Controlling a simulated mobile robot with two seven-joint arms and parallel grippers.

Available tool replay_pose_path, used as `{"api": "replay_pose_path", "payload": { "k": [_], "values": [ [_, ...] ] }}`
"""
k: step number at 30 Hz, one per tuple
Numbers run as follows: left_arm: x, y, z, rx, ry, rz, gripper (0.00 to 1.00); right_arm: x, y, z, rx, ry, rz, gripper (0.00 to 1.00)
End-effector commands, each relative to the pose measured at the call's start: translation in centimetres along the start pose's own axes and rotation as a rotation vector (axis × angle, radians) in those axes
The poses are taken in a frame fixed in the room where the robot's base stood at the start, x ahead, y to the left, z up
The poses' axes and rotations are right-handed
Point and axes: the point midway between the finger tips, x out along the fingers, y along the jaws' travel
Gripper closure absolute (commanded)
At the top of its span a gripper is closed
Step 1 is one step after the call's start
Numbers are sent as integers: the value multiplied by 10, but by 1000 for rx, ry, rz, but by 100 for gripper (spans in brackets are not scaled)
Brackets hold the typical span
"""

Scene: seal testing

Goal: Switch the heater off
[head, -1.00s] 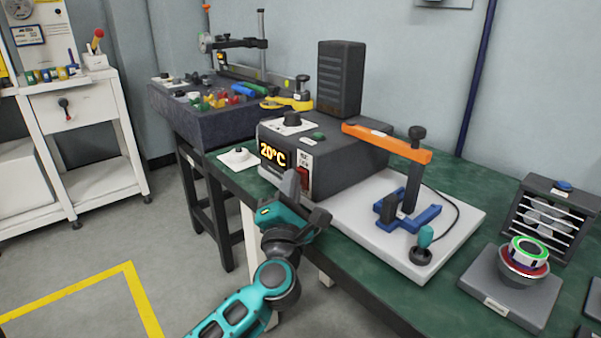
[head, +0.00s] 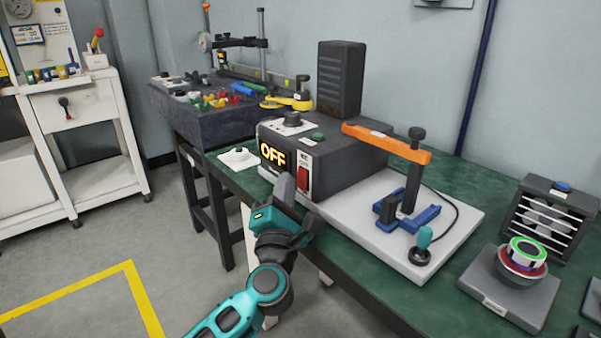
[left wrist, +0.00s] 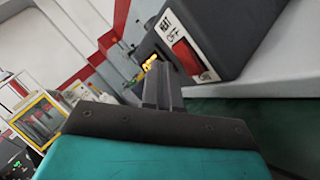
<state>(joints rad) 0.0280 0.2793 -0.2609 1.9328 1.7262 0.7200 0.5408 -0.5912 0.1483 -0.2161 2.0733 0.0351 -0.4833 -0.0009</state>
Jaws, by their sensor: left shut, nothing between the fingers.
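The switch also shows in the left wrist view (left wrist: 187,57), beside the lettering HEAT and OFF. My left gripper (head: 284,184) is shut and empty, in front of the heater just left of and below the switch. In the left wrist view its closed fingers (left wrist: 162,82) are near the switch, and a small gap seems to separate them. My right gripper is out of view.
A clamp with an orange arm (head: 386,142) stands on a white plate (head: 455,225) right of the heater. A grey stand with a round part (head: 525,262) is farther right. A white pad (head: 238,158) lies left of the heater. Floor space at left is clear.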

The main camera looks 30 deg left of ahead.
Motion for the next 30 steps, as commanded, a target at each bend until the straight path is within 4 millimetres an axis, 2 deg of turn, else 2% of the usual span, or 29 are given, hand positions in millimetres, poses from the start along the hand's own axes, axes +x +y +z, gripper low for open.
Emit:
{"api": "replay_pose_path", "payload": {
  "k": [5, 19, 30],
  "values": [
    [-2, 1, -1, 0, 1, 0, 100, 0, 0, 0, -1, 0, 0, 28],
    [-32, 23, -23, 1, 1, -1, 100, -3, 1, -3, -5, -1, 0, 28],
    [-35, 26, -25, 0, 0, 1, 100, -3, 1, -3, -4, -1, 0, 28]
  ]
}}
